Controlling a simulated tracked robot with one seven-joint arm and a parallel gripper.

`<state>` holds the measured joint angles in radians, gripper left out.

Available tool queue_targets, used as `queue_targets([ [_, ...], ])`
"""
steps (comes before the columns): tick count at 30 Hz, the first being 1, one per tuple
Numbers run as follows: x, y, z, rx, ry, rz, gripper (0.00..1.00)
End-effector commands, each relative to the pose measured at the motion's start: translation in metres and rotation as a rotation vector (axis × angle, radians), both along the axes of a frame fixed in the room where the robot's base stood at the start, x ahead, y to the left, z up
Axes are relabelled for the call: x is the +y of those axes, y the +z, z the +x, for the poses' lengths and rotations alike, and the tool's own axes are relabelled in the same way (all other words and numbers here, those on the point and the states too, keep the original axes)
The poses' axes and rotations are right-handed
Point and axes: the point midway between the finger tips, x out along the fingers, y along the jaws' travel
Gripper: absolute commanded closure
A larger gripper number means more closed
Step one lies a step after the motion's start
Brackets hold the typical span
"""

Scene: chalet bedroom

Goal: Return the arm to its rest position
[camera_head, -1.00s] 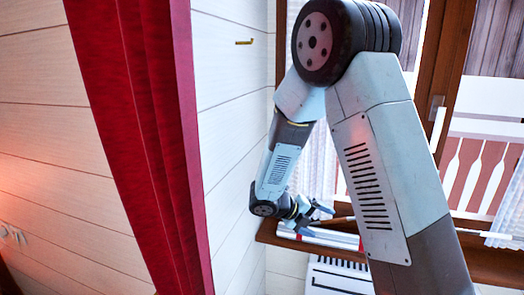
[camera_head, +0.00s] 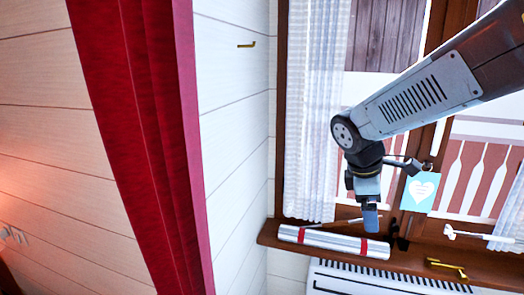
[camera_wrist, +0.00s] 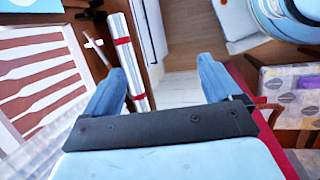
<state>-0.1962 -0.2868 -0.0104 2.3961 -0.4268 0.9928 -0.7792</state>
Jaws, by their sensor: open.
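My gripper (camera_head: 370,217) hangs below my wrist in front of the window, its fingers above and in front of the sill. In the wrist view my gripper (camera_wrist: 160,82) is open, with its two blue fingers wide apart and nothing held between them. My arm reaches in from the upper right of the head view, bent at a dark round joint, with the hand pointing down. My shoulder and the rest of the arm are outside the head view.
The wooden sill (camera_head: 490,262) carries a silver roll with red bands (camera_head: 325,241). A light-blue heart card (camera_head: 421,191) hangs at the window beside my wrist. A radiator (camera_head: 375,281) is below; a red curtain (camera_head: 140,130) hangs left. A patterned seat (camera_wrist: 290,92) shows in the wrist view.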

Motion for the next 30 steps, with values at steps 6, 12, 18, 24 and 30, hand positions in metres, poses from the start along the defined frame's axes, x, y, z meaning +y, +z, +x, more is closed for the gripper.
queue_targets([
  [6,-0.001,0.027,-0.035,-0.203,-0.37,0.204,0.09],
  [12,0.003,0.048,-0.064,-0.36,-0.701,0.407,0.09],
  [18,0.008,0.063,-0.086,-0.462,-0.956,0.581,0.09],
  [24,0.011,0.068,-0.094,-0.498,-1.061,0.656,0.09],
  [30,0.011,0.068,-0.094,-0.499,-1.07,0.661,0.09],
])
